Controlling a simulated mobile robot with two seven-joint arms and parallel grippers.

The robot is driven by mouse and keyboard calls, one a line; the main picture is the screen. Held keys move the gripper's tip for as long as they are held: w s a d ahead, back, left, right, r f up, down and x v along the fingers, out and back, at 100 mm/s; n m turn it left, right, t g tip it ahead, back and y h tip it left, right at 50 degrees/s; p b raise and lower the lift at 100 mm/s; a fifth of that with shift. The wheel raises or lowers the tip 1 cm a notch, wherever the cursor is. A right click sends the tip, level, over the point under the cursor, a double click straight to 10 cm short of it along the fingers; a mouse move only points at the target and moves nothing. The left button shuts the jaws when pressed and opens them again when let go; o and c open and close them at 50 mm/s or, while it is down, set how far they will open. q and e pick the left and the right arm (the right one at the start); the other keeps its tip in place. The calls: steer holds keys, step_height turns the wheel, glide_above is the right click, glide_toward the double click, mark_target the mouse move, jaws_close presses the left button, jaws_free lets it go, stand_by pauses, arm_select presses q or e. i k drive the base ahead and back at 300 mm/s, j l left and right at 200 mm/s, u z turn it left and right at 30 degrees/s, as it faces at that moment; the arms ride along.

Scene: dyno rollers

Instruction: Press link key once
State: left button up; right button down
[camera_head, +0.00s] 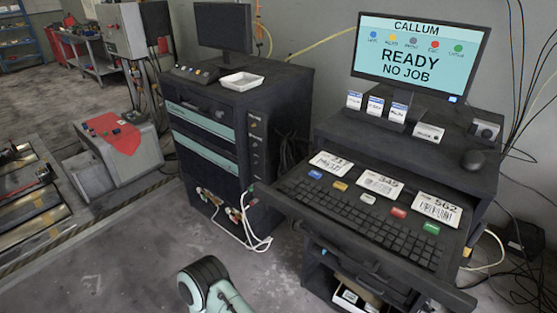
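A black keyboard (360,215) lies on the pulled-out shelf of the right-hand console. Along its back edge sit a blue key (315,174), a yellow key (339,185), a pale grey key (368,198), a red key (398,212) and a green key (431,228). The monitor (415,55) reads "CALLUM", "READY", "NO JOB". Its row of coloured dots has small labels; the one under the blue dot may say link, but it is too small to be sure. Part of my arm shows at the bottom, away from the keyboard. Neither gripper is visible.
Number cards 217 (331,163), 345 (380,184) and 562 (437,210) lie behind the keys. A mouse (473,160) and small boxes stand on the upper shelf. A dark cabinet (205,140) stands left, with a white tray (242,81) on top. Cables hang at right.

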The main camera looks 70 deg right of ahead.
mark_target(316, 175)
steer(key=i+l, duration=0.1)
steer(key=i, duration=1.05)
steer(key=z, duration=2.4)
